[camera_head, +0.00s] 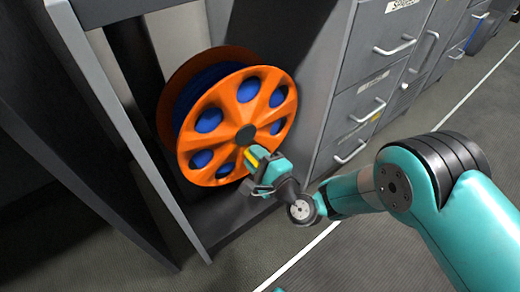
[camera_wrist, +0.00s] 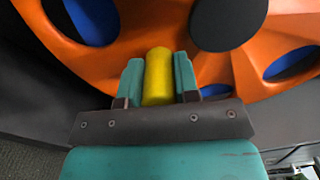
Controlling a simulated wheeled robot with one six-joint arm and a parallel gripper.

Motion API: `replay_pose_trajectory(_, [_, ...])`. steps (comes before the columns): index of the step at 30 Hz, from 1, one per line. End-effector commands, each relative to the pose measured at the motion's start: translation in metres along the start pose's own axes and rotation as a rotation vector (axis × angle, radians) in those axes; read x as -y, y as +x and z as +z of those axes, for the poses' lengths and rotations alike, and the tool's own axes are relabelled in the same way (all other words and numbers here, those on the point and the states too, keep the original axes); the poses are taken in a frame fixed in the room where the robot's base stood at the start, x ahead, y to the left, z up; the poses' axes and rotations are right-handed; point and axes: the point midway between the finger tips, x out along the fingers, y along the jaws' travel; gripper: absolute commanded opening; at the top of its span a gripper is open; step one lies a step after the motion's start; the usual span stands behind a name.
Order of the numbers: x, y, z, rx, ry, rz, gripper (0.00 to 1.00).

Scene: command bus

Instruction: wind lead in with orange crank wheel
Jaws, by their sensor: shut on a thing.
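The orange crank wheel (camera_head: 224,115) stands upright in an open bay at the left of the head view, with round openings and a dark hub. Blue lead (camera_head: 209,120) shows through the openings and on the drum behind. A yellow handle (camera_head: 251,158) sticks out of the wheel below the hub. My gripper (camera_head: 259,166) is at this handle. In the wrist view the yellow handle (camera_wrist: 158,76) stands between the two teal fingers, which are shut on it. The orange wheel (camera_wrist: 285,35) fills the background there.
Grey drawers (camera_head: 370,85) with silver handles stand to the right of the bay. A grey frame post (camera_head: 125,120) runs down the bay's left side. The carpeted floor (camera_head: 430,240) with a white line is clear at the lower right, apart from my arm.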

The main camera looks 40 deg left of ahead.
Motion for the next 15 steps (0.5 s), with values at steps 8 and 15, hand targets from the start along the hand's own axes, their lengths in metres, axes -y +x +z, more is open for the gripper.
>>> replay_pose_trajectory(8, [-0.005,-0.001,0.010,0.001,0.150,0.004,0.00])
replay_pose_trajectory(15, [-0.006,0.000,0.013,0.001,0.207,0.004,0.00])
